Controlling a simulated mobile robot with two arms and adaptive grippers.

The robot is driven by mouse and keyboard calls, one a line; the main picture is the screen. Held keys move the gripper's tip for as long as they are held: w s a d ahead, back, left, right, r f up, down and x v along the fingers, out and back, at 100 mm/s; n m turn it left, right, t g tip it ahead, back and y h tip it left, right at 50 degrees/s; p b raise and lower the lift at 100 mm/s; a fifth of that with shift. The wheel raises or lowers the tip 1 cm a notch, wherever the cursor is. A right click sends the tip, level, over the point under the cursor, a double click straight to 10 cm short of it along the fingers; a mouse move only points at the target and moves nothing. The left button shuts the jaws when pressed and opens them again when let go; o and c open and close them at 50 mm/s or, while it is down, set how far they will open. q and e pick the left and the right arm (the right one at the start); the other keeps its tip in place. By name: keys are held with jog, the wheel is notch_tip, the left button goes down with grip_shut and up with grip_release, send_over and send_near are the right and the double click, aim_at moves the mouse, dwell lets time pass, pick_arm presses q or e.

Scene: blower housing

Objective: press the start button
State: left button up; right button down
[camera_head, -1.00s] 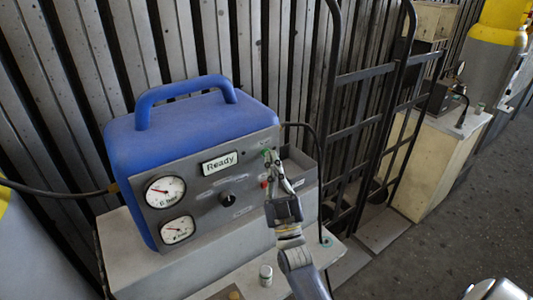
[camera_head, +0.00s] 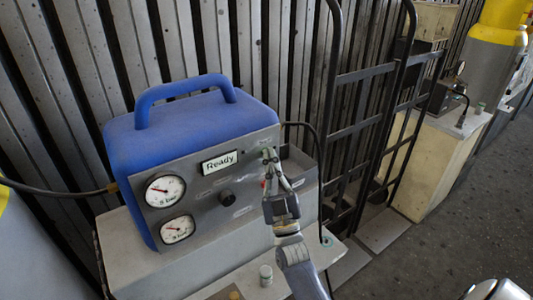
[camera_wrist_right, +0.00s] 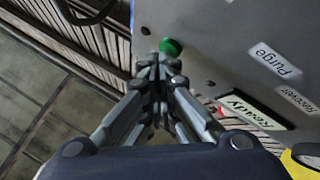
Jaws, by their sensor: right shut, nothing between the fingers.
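The blue machine (camera_head: 190,125) has a grey front panel (camera_head: 195,195) with a lit "Ready" display (camera_head: 220,162). A green button (camera_wrist_right: 170,47) shows on the panel in the right wrist view, near the "Purge" label (camera_wrist_right: 274,62). In the head view the fingertips hide most of it. My right gripper (camera_head: 268,154) is shut and empty, with its tips at the panel's upper right. In the right wrist view the fingertips (camera_wrist_right: 159,65) are right beside the green button; I cannot tell if they touch it.
Two round gauges (camera_head: 165,190) and a black knob (camera_head: 226,197) are on the panel. A red button (camera_head: 264,184) sits below the fingertips. A small capped jar (camera_head: 266,275) stands on the ledge below. A black hand truck (camera_head: 360,120) stands to the right.

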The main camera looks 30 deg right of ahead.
dwell(0.6)
jog(key=shift+s, duration=0.5)
jog(key=s+p, duration=0.2)
jog(key=s, duration=0.4)
jog(key=shift+d, duration=0.25)
dwell(0.6)
